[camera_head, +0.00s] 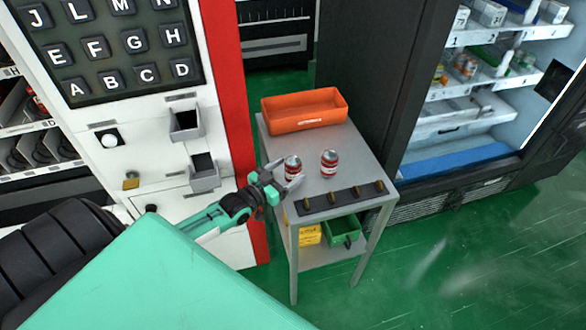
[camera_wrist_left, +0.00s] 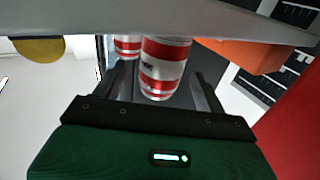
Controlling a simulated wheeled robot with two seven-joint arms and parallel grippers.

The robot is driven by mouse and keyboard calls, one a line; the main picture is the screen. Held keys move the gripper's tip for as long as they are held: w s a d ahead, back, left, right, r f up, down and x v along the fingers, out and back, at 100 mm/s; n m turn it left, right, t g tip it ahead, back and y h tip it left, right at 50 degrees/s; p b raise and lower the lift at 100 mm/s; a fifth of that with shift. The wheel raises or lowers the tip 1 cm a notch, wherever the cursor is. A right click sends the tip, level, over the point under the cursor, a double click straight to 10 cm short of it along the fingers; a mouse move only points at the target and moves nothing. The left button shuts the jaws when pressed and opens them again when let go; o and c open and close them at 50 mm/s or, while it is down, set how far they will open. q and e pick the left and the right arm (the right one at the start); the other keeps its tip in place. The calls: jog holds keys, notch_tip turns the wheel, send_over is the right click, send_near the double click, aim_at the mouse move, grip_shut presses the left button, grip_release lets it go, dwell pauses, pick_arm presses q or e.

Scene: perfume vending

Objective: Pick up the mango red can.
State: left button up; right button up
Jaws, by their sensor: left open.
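Two red and white cans with silver tops stand upright on a small grey table: a left can (camera_head: 292,166) and a right can (camera_head: 329,162). I cannot read which one is mango red. My left gripper (camera_head: 284,180) is open at the table's left edge, beside the left can. In the left wrist view, the nearer can (camera_wrist_left: 165,70) shows between the spread fingers (camera_wrist_left: 165,92), with a visible gap to the right finger. The other can (camera_wrist_left: 127,46) shows farther back to the left, partly hidden. My right gripper is not in view.
An orange bin (camera_head: 305,111) stands at the back of the grey table (camera_head: 352,153). A dark strip with several brass-coloured pieces (camera_head: 340,198) lies along its front edge. A vending machine (camera_head: 160,140) is close on the left; a lit shelf cabinet (camera_head: 470,120) is right.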

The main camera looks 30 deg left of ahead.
pick_arm(q)
jog(key=shift+x, duration=1.4)
jog(key=shift+f, duration=0.1)
jog(key=c, duration=1.1)
jog(key=shift+c, duration=0.3)
